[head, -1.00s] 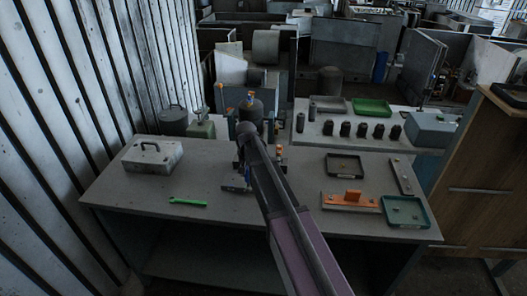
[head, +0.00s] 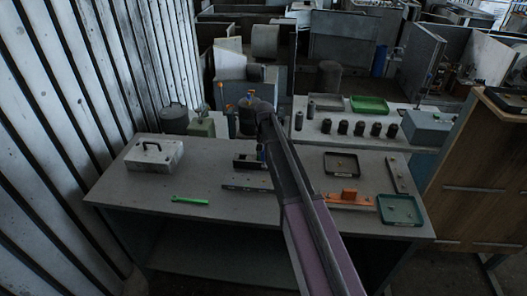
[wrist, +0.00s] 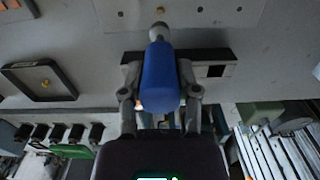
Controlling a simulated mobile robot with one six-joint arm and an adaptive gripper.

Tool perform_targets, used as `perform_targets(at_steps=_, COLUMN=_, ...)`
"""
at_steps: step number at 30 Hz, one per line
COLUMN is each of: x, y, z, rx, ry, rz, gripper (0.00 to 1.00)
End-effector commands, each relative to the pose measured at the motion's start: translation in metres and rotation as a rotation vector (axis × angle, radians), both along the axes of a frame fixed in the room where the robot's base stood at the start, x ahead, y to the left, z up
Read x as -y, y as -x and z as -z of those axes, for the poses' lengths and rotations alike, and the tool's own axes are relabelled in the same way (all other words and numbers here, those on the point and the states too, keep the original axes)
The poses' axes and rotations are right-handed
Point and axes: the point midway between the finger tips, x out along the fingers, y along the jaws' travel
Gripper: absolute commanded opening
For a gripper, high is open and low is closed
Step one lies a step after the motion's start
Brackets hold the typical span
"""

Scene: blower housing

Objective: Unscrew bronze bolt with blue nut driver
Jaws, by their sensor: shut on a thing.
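My gripper (wrist: 160,98) is shut on the blue nut driver (wrist: 160,75), whose blue handle sits between the two fingers in the wrist view. The driver's grey metal tip (wrist: 159,31) points toward a pale plate with several small fasteners. A small bronze-coloured bolt (wrist: 160,10) shows just beyond the tip; I cannot tell whether they touch. In the head view a bit of blue (head: 260,152) shows beside my arm, which hides most of my gripper. The plate (head: 240,187) lies on the bench there.
A dark rack (head: 246,161) stands behind the plate. A black tray (head: 342,173), an orange block (head: 348,195) and a green tray (head: 399,221) are at right. The bench's left front is mostly clear.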

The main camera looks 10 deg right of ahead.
Motion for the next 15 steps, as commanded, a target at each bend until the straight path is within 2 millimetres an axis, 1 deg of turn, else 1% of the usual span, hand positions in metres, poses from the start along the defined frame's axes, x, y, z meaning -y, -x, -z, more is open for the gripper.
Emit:
perform_targets(at_steps=8, x=-0.001, y=0.0, z=0.003, rx=0.0, ry=0.0, rz=-0.001, gripper=0.0)
perform_targets(at_steps=15, x=-0.001, y=0.0, z=0.015, rx=0.0, ry=0.0, rz=-0.001, gripper=0.0)
